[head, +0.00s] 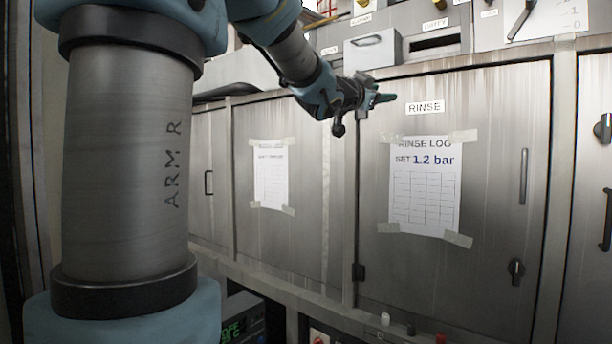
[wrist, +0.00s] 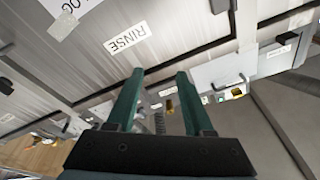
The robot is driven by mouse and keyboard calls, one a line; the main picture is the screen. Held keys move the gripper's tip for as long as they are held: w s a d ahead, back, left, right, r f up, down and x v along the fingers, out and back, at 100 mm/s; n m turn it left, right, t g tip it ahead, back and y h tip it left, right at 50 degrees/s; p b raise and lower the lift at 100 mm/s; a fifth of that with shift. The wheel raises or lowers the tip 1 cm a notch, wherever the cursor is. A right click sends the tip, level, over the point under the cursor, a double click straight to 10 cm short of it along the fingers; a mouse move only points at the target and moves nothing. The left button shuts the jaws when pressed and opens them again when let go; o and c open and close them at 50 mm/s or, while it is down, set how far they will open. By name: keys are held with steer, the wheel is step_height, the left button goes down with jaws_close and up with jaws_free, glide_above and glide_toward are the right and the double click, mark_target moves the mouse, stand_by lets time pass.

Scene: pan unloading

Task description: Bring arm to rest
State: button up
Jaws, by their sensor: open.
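My arm, with "ARM R" on its thick grey link, fills the left of the head view. It reaches up and then right to my gripper (head: 384,98), which is in front of the metal cabinet front, left of the "RINSE" label. In the wrist view my gripper (wrist: 158,76) shows two green fingers held apart, with nothing between them. Past the fingers are the cabinet front and the "RINSE" label (wrist: 126,36), seen tilted. My arm hides part of the cabinet on the left.
The rinse door (head: 490,200) is shut, with a taped rinse log (head: 424,190) and a vertical handle (head: 523,176). Another shut door (head: 305,190) with a paper stands left. An open drawer or box front (head: 372,48) sits above. A ledge with small knobs runs below.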

steer(key=a+f+n+g+y+p, duration=0.15)
steer(key=a+f+n+y, duration=0.45)
steer(key=f, duration=0.7)
steer(key=a+f+n+g+y, duration=0.25)
steer(key=a+f+y, duration=0.25)
steer(key=a+f, duration=0.6)
steer(key=s+a+f+n+g+y+p, duration=0.1)
steer(key=s+a+f+n+g, duration=0.1)
steer(key=s+f, duration=0.8)
steer(key=s+a+f+n+g+y+p, duration=0.1)
steer(key=s+a+f+n+g, duration=0.2)
steer(key=s+f, duration=0.8)
steer(key=a+g, duration=0.2)
steer(key=g, duration=0.2)
steer(key=shift+s+f+y, duration=0.2)
steer(key=shift+y, duration=0.1)
